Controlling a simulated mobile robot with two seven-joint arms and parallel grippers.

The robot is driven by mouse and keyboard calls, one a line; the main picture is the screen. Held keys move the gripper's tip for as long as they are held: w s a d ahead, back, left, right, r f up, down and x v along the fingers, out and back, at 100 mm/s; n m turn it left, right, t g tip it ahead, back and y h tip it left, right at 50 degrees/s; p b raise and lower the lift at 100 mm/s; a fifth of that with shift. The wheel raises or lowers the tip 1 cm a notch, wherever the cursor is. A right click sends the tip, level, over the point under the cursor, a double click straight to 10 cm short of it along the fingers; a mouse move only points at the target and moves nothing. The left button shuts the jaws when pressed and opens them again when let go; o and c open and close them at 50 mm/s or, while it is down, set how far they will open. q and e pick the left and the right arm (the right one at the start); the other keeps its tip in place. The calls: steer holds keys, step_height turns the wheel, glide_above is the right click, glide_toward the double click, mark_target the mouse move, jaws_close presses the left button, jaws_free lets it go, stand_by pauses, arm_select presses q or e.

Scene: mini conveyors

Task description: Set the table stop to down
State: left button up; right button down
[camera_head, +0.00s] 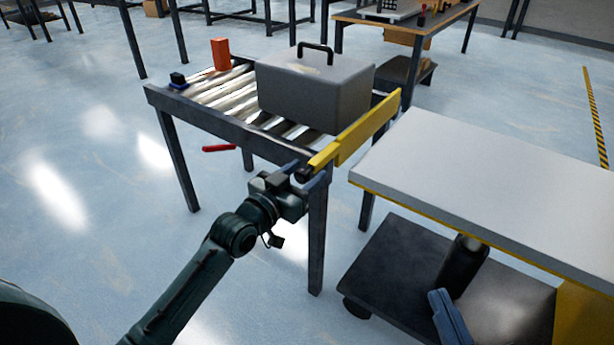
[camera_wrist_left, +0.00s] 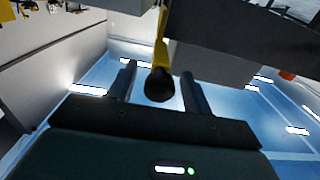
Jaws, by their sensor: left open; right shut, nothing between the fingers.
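The table stop is a yellow bar (camera_head: 355,136) along the near right end of the roller table (camera_head: 215,122). It stands above the frame edge, beside the grey case. Its near end narrows to a handle with a black knob (camera_wrist_left: 159,85). My left gripper (camera_head: 303,174) is at this knob, its open fingers on either side. In the left wrist view the knob is between the fingertips (camera_wrist_left: 159,82), with gaps on both sides. My right gripper (camera_head: 450,317) shows low at the right, shut and empty, far from the stop.
A grey case (camera_head: 315,92) with a black handle stands on the rollers. An orange block (camera_head: 221,54) and a small dark device (camera_head: 178,81) are at the far left. A white-topped cart (camera_head: 490,190) stands close on the right. A red object (camera_head: 219,148) lies below.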

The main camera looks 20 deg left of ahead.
arm_select(q)
steer(key=shift+w+d, duration=0.2)
steer(key=shift+w, duration=0.35)
jaws_close()
steer(key=shift+f, duration=0.1)
